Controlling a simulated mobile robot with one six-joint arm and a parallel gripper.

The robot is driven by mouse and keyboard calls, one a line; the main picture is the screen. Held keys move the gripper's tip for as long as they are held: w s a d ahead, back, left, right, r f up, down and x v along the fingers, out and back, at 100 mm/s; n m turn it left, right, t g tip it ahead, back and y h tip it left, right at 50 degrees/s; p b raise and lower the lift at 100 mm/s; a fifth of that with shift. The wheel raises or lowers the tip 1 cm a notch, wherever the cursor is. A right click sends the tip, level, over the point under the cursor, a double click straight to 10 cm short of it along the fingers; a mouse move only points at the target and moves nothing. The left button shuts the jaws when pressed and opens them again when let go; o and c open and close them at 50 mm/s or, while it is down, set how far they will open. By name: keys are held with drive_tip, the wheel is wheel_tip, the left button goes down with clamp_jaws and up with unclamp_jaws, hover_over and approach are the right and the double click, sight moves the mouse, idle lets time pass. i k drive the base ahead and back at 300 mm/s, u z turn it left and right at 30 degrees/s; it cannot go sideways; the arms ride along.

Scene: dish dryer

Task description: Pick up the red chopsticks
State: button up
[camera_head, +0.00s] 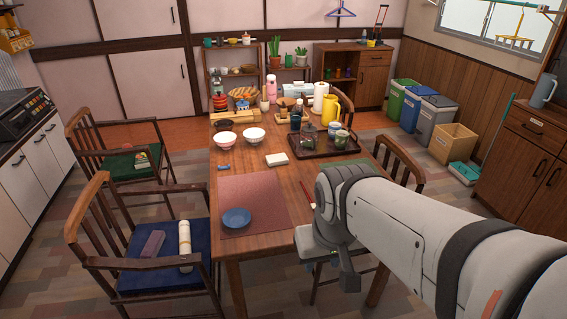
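A thin red stick-like thing, which looks like the red chopsticks (307,191), lies on the wooden table (262,181) just left of my arm. Its far end points towards the back of the table; my arm may hide part of it, and I cannot tell one stick from two. My white arm fills the right foreground.
A pink mat (263,192) with a blue plate (236,219) lies at the table's front left. A dark tray (351,150) with a jar and cups stands farther back. Two bowls and a white block (276,160) are near the middle. Chairs stand on both sides.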

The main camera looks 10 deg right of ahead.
sight(309, 198)
drive_tip(key=u, duration=0.05)
drive_tip(key=i, duration=1)
drive_tip(key=z, duration=0.05)
